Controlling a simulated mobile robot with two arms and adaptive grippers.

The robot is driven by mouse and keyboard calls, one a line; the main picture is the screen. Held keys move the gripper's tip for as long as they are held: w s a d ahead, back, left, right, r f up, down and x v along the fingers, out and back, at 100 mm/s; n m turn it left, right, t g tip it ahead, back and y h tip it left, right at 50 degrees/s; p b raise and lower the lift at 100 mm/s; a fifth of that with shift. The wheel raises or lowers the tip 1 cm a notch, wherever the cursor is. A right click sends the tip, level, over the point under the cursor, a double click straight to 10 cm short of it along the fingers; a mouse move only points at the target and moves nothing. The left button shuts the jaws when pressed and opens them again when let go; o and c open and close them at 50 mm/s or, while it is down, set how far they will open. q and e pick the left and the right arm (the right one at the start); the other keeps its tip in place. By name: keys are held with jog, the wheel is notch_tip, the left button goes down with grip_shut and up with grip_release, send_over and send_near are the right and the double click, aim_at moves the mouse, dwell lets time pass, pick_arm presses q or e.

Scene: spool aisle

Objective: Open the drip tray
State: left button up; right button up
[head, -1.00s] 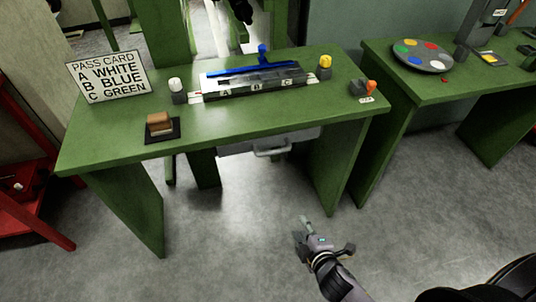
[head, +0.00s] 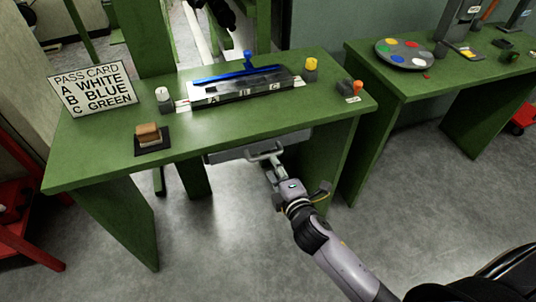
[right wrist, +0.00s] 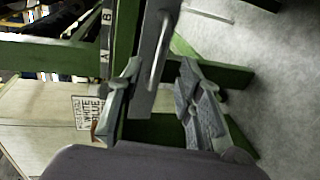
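The drip tray (head: 232,155) is a grey drawer under the green table's front edge, with a light bar handle (head: 262,153). It looks closed or nearly so. My right gripper (head: 273,172) is just in front of and below the handle, reaching up from the lower right. In the right wrist view, its two fingers (right wrist: 158,72) are spread apart, with the tray's handle (right wrist: 157,55) ahead between them and the tray's grey front (right wrist: 143,70) behind. The fingers do not appear closed on the handle. My left gripper is not in view.
On the green table (head: 200,138) stand a pass card sign (head: 95,88), a brown block on a dark pad (head: 149,137), a long A-B-C fixture (head: 240,90) with a blue bar, and white and yellow knobs. A second green table (head: 400,82) is at right. The floor in front is clear.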

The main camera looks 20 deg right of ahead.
aim_at(268, 154)
jog(key=x, duration=0.7)
jog(key=shift+c, duration=0.5)
grip_shut()
dwell(0.3)
